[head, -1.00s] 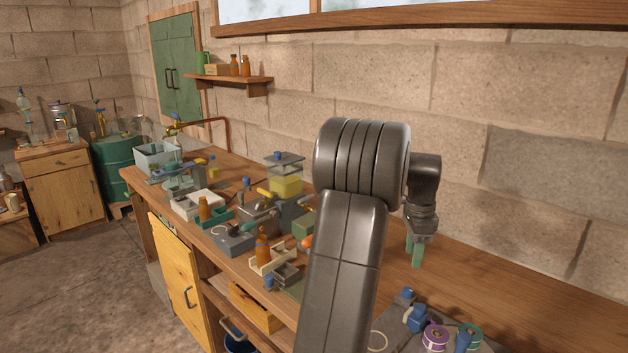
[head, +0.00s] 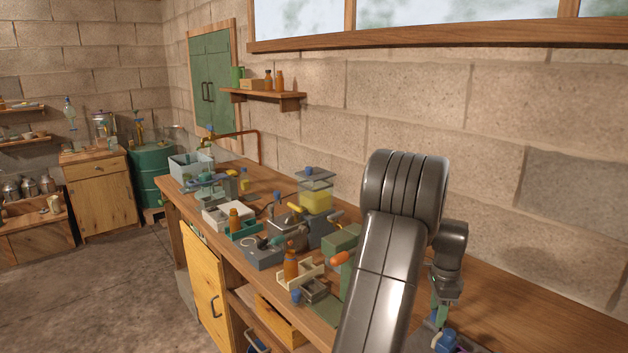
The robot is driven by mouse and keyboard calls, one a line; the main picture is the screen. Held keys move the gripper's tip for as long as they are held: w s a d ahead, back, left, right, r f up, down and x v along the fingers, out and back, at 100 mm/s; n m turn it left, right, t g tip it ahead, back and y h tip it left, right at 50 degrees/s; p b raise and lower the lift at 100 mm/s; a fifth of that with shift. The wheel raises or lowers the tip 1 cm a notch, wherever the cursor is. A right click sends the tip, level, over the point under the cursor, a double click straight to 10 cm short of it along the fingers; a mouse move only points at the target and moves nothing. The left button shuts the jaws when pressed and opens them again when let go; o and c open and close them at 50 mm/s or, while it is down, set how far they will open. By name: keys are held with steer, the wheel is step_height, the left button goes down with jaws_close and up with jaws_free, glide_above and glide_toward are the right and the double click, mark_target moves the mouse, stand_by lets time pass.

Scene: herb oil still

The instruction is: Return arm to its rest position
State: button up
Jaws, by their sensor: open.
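My gripper (head: 437,313) hangs from my dark grey arm at the right of the head view, above the right part of the wooden workbench. Its green fingers point down and the jaws are open. I see nothing held between them, though the fingertips overlap a blue-capped item (head: 446,341) in the picture. Whether they touch it, I cannot tell. My arm is raised and bent, and its links hide part of the bench behind them.
The workbench (head: 500,284) runs along the block wall. Left of my arm it is crowded with amber bottles (head: 291,264), a yellow-filled clear container (head: 315,199), a grey box (head: 264,254) and a white tray (head: 228,214). A wall shelf (head: 264,95) is above. Floor (head: 110,285) at left is clear.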

step_height(320, 180, up, 14)
step_height(320, 180, down, 14)
steer(key=shift+r, duration=0.15)
steer(key=shift+f, duration=0.2)
steer(key=n, duration=0.5)
steer(key=shift+r, duration=0.1)
steer(key=n, duration=1)
steer(key=shift+n+h+b, duration=0.3)
steer(key=shift+n, duration=0.1)
steer(key=n, duration=0.5)
steer(key=shift+s+t, duration=0.1)
steer(key=shift+t, duration=0.2)
steer(key=shift+a, duration=0.1)
